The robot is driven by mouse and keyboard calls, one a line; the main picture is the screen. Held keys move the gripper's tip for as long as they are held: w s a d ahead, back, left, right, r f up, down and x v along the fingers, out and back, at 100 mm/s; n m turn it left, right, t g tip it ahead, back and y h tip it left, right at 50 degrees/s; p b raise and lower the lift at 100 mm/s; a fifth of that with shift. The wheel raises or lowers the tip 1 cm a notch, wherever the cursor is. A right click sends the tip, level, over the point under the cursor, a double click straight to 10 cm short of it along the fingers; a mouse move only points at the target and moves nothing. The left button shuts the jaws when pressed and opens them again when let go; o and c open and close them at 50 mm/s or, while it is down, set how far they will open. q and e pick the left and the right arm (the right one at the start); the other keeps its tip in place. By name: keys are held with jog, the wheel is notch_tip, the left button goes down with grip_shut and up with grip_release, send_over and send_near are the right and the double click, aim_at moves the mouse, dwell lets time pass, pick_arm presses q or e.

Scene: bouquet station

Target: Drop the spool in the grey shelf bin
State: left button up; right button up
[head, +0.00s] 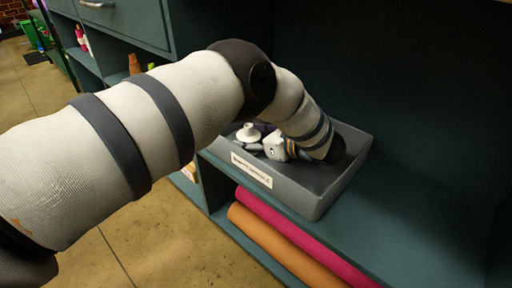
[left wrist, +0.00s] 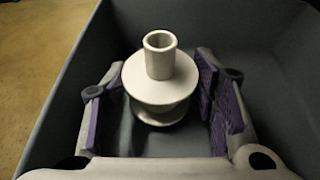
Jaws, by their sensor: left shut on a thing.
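The white spool (head: 248,131) has a flanged body and a short hollow tube on top. It also shows upright in the left wrist view (left wrist: 160,85), between the purple-padded fingers of my left gripper (left wrist: 165,110). The gripper is shut on the spool. My left arm reaches in from the left, and the gripper (head: 252,143) is low inside the grey shelf bin (head: 317,197). The bin's walls also show around the gripper in the left wrist view (left wrist: 73,75). Whether the spool touches the bin floor cannot be told. My right gripper is not in view.
The bin stands on a dark green shelf (head: 365,225) and carries a white label (head: 251,169). Pink (head: 300,238) and orange (head: 270,240) rolls lie on the level below. The shelf is clear to the bin's right. Bottles (head: 82,38) stand at the upper left.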

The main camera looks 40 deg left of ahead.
pick_arm(q)
notch_tip(320, 180, down, 2)
jog(key=shift+f, duration=0.1)
jog(key=shift+r, duration=0.25)
jog(key=o, duration=1.3)
jog(key=p+v, duration=0.1)
jog(key=v, duration=1.1)
jog(key=shift+w, duration=0.1)
